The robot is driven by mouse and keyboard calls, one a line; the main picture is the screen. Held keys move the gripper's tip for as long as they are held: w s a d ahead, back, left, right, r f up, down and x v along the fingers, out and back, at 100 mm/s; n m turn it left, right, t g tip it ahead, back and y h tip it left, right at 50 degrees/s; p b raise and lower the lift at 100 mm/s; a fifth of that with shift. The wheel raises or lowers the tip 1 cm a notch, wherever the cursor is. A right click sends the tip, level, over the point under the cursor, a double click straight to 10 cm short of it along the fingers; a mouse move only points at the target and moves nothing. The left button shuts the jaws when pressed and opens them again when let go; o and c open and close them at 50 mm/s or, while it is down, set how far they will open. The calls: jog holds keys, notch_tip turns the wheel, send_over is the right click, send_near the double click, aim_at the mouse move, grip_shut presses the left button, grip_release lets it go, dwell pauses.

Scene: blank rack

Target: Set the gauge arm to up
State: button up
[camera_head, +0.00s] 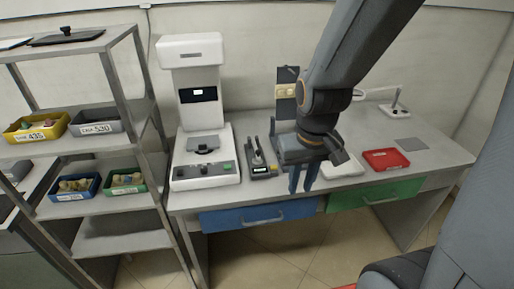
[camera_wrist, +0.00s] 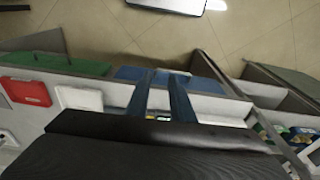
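What looks like the gauge, a small dark device (camera_head: 262,170) with a short grey arm (camera_head: 256,151) standing up from it at a slant, is on the table beside the white machine. The arm's exact setting is too small to tell. My gripper (camera_head: 302,188) hangs to the right of this device, over the table's front part, fingers pointing down and apart from it. Its two blue fingers are apart with nothing between them. They show in the wrist view too (camera_wrist: 162,78), above the blue drawer front. I cannot make out the gauge in the wrist view.
A tall white machine (camera_head: 205,172) stands left of the device. A panel with yellow sockets (camera_head: 286,91) is behind my gripper. A white tray (camera_head: 342,169) and a red tray (camera_head: 386,159) lie right. A shelf rack (camera_head: 110,150) with bins stands left.

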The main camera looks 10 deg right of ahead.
jog(key=shift+o, duration=1.3)
jog(key=w+a+n, duration=0.2)
jog(key=w+n, duration=0.2)
jog(key=w, duration=1.1)
jog(key=shift+w+a+r+g, duration=0.15)
jog(key=shift+r+g, duration=0.1)
jog(key=shift+g, duration=0.15)
jog(key=n, duration=0.5)
send_near(258, 151)
jog(key=shift+w+g, duration=0.1)
jog(key=shift+g, duration=0.2)
jog(key=shift+w+f, duration=0.1)
jog(key=shift+w, duration=0.05)
jog(key=shift+f+p, duration=0.95)
jog(key=shift+f, duration=2.85)
grip_shut()
